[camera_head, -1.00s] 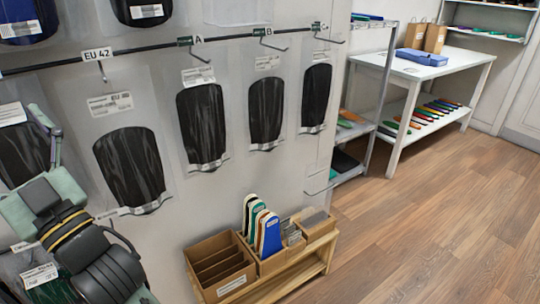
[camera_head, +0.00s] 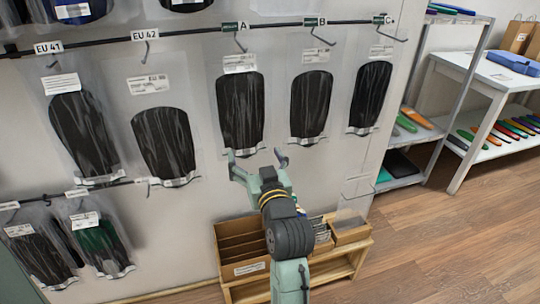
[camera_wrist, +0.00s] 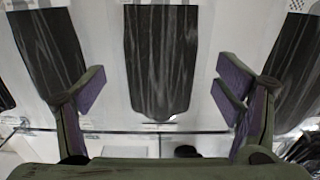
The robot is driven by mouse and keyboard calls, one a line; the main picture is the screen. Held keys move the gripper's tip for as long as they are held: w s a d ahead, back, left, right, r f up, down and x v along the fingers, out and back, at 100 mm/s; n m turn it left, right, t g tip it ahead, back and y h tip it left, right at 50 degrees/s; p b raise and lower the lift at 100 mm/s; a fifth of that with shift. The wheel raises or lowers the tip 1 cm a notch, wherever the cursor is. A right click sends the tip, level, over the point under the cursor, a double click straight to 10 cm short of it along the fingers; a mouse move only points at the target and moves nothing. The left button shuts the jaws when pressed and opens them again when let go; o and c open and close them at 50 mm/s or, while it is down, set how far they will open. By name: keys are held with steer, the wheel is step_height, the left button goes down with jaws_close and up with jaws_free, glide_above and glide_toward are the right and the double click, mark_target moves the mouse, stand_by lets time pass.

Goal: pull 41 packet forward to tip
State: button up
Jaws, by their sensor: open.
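The 41 packet (camera_head: 85,135) is a clear bag with a black insole pair. It hangs flat on the wall under the EU 41 tag (camera_head: 48,47), at the left of the head view. My gripper (camera_head: 257,160) is open and empty, well to its right, near the lower end of the packet under tag A (camera_head: 240,105). In the wrist view my gripper (camera_wrist: 160,88) has its fingers spread wide. A black packet (camera_wrist: 160,60) shows between and beyond them, and I cannot tell whether anything touches it.
The EU 42 packet (camera_head: 163,140) hangs between the 41 packet and my gripper. More packets hang on a lower rail (camera_head: 110,188) at left. A wooden bench (camera_head: 345,265) with cardboard bins stands below, partly behind my arm. Shelves and open floor lie right.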

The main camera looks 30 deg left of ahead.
mark_target(245, 132)
steer(key=shift+a, duration=0.15)
steer(key=p+x, duration=0.2)
steer(key=x, duration=0.8)
steer(key=shift+w+a+p, duration=0.15)
steer(key=shift+w+p, duration=0.1)
steer(key=shift+p, duration=0.15)
steer(key=shift+c, duration=0.5)
steer(key=c, duration=1.2)
